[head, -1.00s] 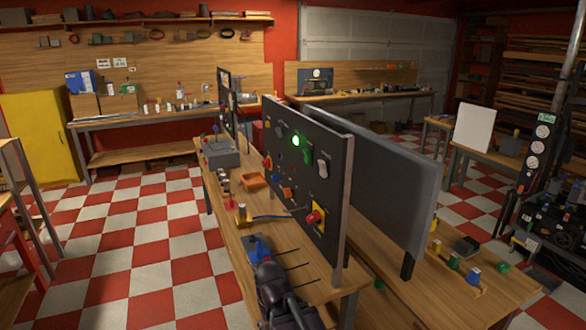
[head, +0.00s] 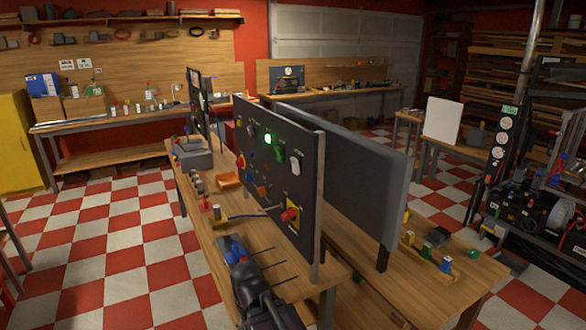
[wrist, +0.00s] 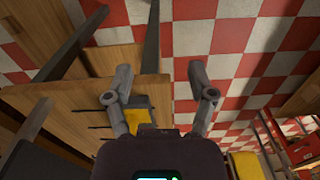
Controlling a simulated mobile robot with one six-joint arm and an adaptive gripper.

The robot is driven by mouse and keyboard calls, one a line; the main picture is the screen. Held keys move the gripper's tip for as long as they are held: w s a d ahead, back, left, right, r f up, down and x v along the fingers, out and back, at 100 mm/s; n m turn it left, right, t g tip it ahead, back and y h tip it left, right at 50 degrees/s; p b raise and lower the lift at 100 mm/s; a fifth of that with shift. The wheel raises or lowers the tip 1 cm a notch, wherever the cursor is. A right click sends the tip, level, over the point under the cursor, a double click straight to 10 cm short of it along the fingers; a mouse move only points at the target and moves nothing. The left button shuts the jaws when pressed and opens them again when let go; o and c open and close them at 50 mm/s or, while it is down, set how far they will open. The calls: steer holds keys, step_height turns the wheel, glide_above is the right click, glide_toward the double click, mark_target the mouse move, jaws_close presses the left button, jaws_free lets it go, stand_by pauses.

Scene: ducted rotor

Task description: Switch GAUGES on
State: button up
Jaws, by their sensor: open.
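The dark upright control panel (head: 270,190) stands on the wooden bench in the head view. It carries a lit green lamp (head: 268,139), a green rocker (head: 280,154), a pale grey rocker (head: 295,162), small knobs and a red rotary knob (head: 290,214) on a yellow plate. Labels are too small to read, so I cannot tell which control is GAUGES. My gripper (wrist: 160,68) is open and empty in the wrist view, its two grey fingers apart above bench and floor. In the head view my dark arm is at the bottom centre, short of the panel; its fingertips are not clear there.
The wooden bench (head: 205,235) holds an orange tray (head: 228,180), a grey box (head: 193,156) and thin rods beside the panel. A second grey board (head: 340,165) stands behind it. Checkered floor (head: 110,250) is open to the left. A machine rack stands at right.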

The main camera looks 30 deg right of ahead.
jaws_close()
stand_by(1.3)
